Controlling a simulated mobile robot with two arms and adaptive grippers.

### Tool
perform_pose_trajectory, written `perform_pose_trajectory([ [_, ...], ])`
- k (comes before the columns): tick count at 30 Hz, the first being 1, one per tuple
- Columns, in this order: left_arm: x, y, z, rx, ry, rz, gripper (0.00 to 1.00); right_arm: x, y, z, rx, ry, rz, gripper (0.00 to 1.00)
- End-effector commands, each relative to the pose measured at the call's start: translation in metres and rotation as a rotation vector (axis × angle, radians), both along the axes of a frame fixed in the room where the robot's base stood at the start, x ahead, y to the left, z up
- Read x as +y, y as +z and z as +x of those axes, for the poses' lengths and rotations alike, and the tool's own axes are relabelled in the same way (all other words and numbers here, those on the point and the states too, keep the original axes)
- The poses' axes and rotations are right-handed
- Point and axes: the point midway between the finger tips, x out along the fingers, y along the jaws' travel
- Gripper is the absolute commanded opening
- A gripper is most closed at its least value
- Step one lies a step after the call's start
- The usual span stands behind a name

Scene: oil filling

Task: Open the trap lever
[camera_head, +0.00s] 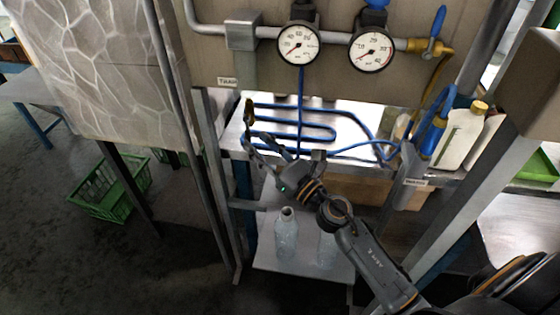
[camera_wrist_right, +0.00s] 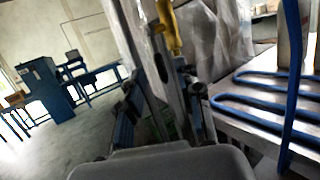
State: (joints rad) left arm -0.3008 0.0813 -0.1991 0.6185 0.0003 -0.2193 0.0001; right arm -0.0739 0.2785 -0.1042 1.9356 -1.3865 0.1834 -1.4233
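A label reading TRAP (camera_head: 228,82) is on the panel at the upper left of the head view. Just below it hangs a small yellow-brown lever (camera_head: 249,110). The same lever shows as a yellow handle (camera_wrist_right: 169,28) at the top middle of the right wrist view. My right gripper (camera_head: 258,138) reaches up-left towards the lever, just under it. Its two fingers are apart in the wrist view (camera_wrist_right: 160,95), with the lever beyond and above the gap. Whether the fingers touch it I cannot tell. My left gripper is not in view.
Two pressure gauges (camera_head: 298,44) sit above, with a blue-handled brass valve (camera_head: 432,46) to their right. Blue tubing (camera_head: 330,131) loops over the shelf behind my gripper. Clear bottles (camera_head: 286,236) stand on the lower shelf. A white jug (camera_head: 462,136) is at the right.

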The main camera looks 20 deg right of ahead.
Motion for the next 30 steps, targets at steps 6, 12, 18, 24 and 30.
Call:
perform_pose_trajectory([
  [6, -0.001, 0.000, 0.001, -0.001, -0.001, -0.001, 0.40, -0.018, -0.013, -0.045, 0.004, -0.003, 0.002, 0.35],
  [12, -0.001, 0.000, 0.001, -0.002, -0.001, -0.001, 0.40, -0.030, -0.019, -0.075, 0.002, -0.001, 0.002, 0.35],
  [18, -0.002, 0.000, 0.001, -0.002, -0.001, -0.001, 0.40, -0.036, -0.021, -0.087, -0.001, -0.002, 0.001, 0.35],
  [24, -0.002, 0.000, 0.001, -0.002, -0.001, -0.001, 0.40, -0.036, -0.021, -0.088, -0.002, -0.001, 0.000, 0.35],
  [30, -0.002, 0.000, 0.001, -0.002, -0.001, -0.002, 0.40, -0.036, -0.022, -0.088, -0.001, -0.001, 0.000, 0.35],
])
